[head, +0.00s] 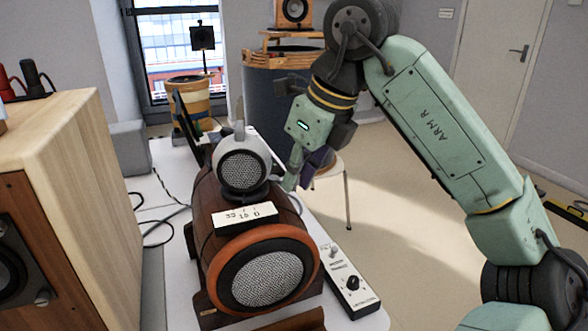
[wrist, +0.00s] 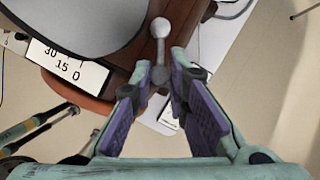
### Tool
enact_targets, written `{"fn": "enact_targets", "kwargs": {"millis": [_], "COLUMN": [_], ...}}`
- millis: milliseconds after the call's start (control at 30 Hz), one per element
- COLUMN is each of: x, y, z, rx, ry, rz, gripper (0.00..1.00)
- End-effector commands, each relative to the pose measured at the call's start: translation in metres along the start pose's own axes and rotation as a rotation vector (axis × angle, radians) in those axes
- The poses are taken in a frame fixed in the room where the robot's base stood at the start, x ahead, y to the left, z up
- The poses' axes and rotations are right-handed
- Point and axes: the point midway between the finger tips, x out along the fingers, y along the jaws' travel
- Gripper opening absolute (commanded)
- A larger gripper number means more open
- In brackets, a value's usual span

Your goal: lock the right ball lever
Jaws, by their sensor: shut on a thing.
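A brown barrel-shaped speaker cabinet (head: 216,243) with an orange front ring lies on the white table, with a round grey-white ball speaker (head: 243,146) on top. In the wrist view, the right ball lever (wrist: 160,48) has a white ball end, a thin stem and a grey block at its near end. My gripper (head: 303,168) is at the right side of the ball speaker. In the wrist view, my gripper's purple-padded fingers (wrist: 160,76) are shut on the lever's grey end, with the white ball beyond the tips. The head view does not show the lever clearly.
A white scale card (head: 245,217) reads 30, 15, 0 on the cabinet. A control box with a black knob (head: 352,283) stands at the table's right edge (head: 376,322). A large wooden speaker (head: 75,185) is at left.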

Motion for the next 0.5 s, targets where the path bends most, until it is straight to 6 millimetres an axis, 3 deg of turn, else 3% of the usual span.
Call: {"fn": "enact_targets", "kwargs": {"millis": [500], "x": [-0.002], "y": [-0.023], "z": [0.007], "rx": [-0.439], "ry": [0.000], "rz": [0.186], "gripper": [0.00]}}
